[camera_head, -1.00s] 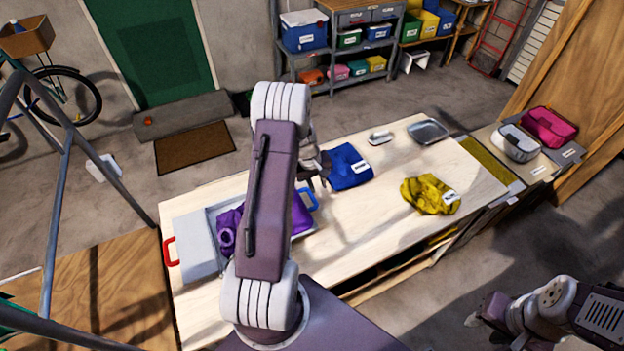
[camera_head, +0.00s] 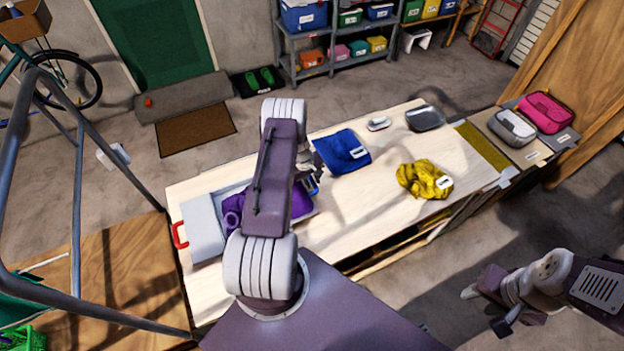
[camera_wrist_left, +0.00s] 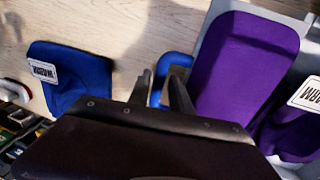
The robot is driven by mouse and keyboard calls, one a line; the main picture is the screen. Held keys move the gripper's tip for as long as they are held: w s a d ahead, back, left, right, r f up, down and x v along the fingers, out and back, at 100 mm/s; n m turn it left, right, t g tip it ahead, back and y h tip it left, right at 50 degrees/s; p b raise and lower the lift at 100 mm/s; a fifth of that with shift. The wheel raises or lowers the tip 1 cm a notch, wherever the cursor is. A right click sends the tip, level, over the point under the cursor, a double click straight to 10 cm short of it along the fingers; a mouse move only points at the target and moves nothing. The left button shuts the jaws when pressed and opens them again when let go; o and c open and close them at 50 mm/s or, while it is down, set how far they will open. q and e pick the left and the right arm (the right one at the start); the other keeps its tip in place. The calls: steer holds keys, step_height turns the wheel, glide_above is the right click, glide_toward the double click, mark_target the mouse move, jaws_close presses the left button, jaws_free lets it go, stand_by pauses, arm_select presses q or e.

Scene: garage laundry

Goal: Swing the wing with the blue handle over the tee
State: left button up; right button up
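A grey folding board (camera_head: 203,228) lies on the pale table, with a red handle (camera_head: 179,235) at its left. The purple tee (camera_head: 233,207) lies on it, partly hidden by my left arm; in the wrist view purple cloth (camera_wrist_left: 245,65) covers the grey panel. The blue handle (camera_head: 313,187) is at the board's right side. My left gripper (camera_head: 308,172) is at this handle. In the wrist view its fingers (camera_wrist_left: 162,82) are apart, with the blue handle (camera_wrist_left: 172,62) between and beyond them; contact cannot be told. My right gripper (camera_head: 486,310) is open and empty, away from the table.
A folded blue garment (camera_head: 342,151) lies just right of the board, close to my left gripper. A crumpled yellow garment (camera_head: 425,180), a small white item (camera_head: 378,123) and a grey tray (camera_head: 425,118) lie farther right. Grey (camera_head: 511,127) and pink (camera_head: 546,111) bundles sit beyond.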

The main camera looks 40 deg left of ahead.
arm_select(q)
jaws_close()
steer(key=shift+w, duration=0.1)
stand_by(1.3)
